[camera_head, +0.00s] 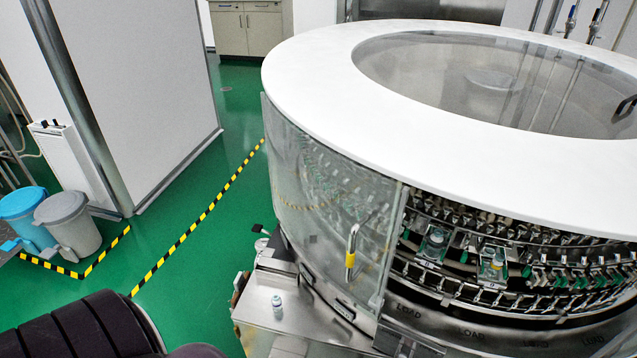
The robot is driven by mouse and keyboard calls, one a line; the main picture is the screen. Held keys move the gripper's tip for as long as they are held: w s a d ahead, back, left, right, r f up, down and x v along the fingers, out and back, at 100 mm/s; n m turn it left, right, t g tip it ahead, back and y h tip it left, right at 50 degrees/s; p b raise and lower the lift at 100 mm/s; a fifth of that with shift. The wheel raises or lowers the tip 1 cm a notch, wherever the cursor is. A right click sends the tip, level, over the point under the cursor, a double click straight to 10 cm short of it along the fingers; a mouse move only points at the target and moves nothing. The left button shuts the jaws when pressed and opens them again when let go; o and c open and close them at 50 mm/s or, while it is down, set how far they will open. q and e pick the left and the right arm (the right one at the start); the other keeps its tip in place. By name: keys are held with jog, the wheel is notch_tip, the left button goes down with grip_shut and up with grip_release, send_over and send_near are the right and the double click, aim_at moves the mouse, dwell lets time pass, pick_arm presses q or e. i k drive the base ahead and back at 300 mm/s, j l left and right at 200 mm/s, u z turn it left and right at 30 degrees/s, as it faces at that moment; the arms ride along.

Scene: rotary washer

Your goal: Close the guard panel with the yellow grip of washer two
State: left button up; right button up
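The washer (330,85) is a large round machine with a white ring top and a clear window in it. Its curved clear guard panel (325,205) covers the left part of the side. A handle with a yellow grip (350,259) stands upright near the panel's right edge. Right of that edge the side is open, and the rows of metal clamps (495,262) inside show uncovered. Neither of my grippers is in view. A dark ribbed part at the lower left seems to be my arm.
Blue (25,212) and grey (68,222) bins stand at the left behind yellow-black floor tape (190,228). Green floor between the white wall and washer is clear.

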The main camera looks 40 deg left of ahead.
aim_at(350, 276)
jog(key=u, duration=1.05)
